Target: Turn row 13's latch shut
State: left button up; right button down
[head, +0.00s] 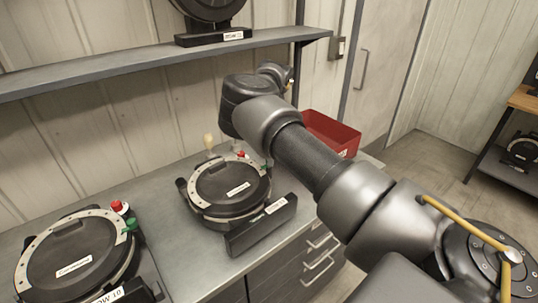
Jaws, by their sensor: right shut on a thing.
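A round black seed meter (225,190) with a pale rim sits mid-bench in a black stand. The small label on its front bar (275,206) is too small to read, so I cannot confirm that it is row 13. A red knob (241,154) and a bit of green show on its far right edge, partly behind my right arm. My right arm reaches from the lower right over the bench. The end by my right gripper (289,83) shows above the meter. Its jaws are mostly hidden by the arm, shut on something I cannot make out. My left gripper is out of view.
Another meter (72,260), labelled row 10, stands at the lower left with a red knob (119,207) and green latch (131,225). A red bin (332,134) stands behind my arm. A shelf (130,67) overhangs the bench and bears another unit (210,12).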

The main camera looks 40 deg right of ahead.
dwell(0.4)
jog(key=c, duration=1.3)
grip_release()
jog(key=shift+o, duration=0.2)
jog(key=shift+r, duration=0.15)
notch_tip(320, 180, up, 11)
jog(key=b, duration=0.1)
jog(key=shift+f, duration=0.2)
